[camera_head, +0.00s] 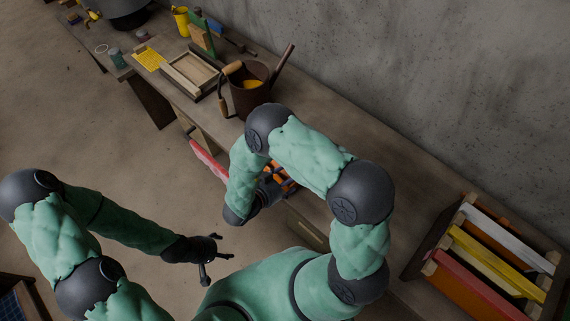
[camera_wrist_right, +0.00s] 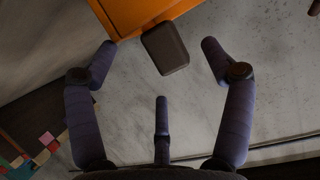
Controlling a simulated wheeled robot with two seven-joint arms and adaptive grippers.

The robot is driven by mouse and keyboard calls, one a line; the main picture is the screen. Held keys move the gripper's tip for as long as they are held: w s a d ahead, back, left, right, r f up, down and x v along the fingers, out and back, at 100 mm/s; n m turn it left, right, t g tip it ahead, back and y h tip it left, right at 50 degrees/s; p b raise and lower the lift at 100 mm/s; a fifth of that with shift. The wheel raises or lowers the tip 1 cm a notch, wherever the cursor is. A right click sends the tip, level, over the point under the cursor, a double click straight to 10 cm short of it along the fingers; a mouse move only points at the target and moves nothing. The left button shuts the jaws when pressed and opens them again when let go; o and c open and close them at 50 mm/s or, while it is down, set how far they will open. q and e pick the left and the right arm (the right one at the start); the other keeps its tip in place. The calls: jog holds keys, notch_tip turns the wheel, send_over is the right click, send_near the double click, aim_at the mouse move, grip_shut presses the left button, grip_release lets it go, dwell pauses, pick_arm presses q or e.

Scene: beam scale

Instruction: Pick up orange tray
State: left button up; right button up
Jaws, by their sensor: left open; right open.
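In the right wrist view an orange panel (camera_wrist_right: 140,12), which looks like part of the orange tray, lies at the top edge, with most of it out of frame. A dark block (camera_wrist_right: 166,48) juts from its near edge, between my fingers. My right gripper (camera_wrist_right: 158,52) is open around the block; I cannot tell whether it touches. In the head view, orange patches (camera_head: 278,178) show behind my right arm, next to my right gripper (camera_head: 268,192), and are mostly hidden. My left gripper (camera_head: 213,264) is open and empty over the floor.
A long bench (camera_head: 320,128) runs along the wall. It carries a dark bucket (camera_head: 246,98), a wooden frame (camera_head: 192,74) and a yellow cup (camera_head: 181,20). A rack (camera_head: 440,232) of white, yellow, red and orange panels stands at right. Open floor (camera_head: 60,110) lies left.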

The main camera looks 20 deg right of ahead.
jog(key=shift+b+x, duration=0.75)
jog(key=shift+x, duration=2.15)
jog(key=shift+s+d+r, duration=0.1)
jog(key=shift+d+r, duration=0.05)
jog(key=shift+r, duration=0.05)
jog(key=shift+c, duration=0.3)
jog(key=c, duration=1.5)
jog(key=shift+r, duration=0.15)
